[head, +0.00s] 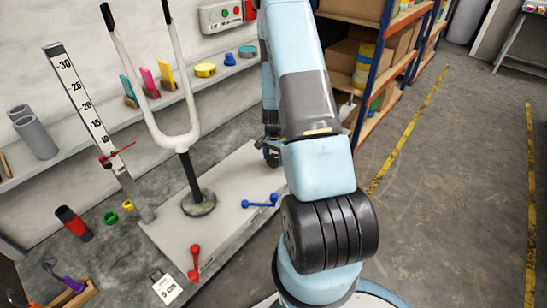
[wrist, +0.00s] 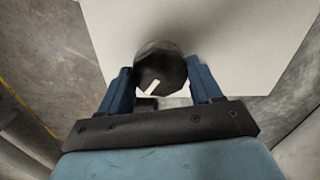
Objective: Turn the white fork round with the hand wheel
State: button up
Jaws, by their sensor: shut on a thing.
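The white fork (head: 178,139) stands upright on a dark post with a round base, its two prongs pointing up with dark tips, on the pale platform (head: 225,205) in the head view. In the wrist view, a dark faceted hand wheel (wrist: 160,60) with a white mark sits between the two blue fingers of my gripper (wrist: 162,74). The fingers are shut on its sides, over the pale platform. In the head view my arm hides most of the gripper and the wheel.
A red crank (head: 195,262) and a blue crank (head: 260,201) are at the platform's edges. A tilted scale (head: 85,105) with a red pointer stands left of the fork. A wall shelf (head: 115,117) holds coloured items. Shelving (head: 385,60) stands behind my arm. Floor at right is clear.

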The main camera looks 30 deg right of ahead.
aim_at(274, 158)
jog(key=n, duration=0.6)
jog(key=shift+n, duration=0.3)
dwell(0.5)
jog(key=o, duration=1.1)
jog(key=shift+c, duration=0.2)
jog(key=shift+r, duration=0.1)
notch_tip(274, 158, up, 14)
jog(key=shift+f, duration=0.25)
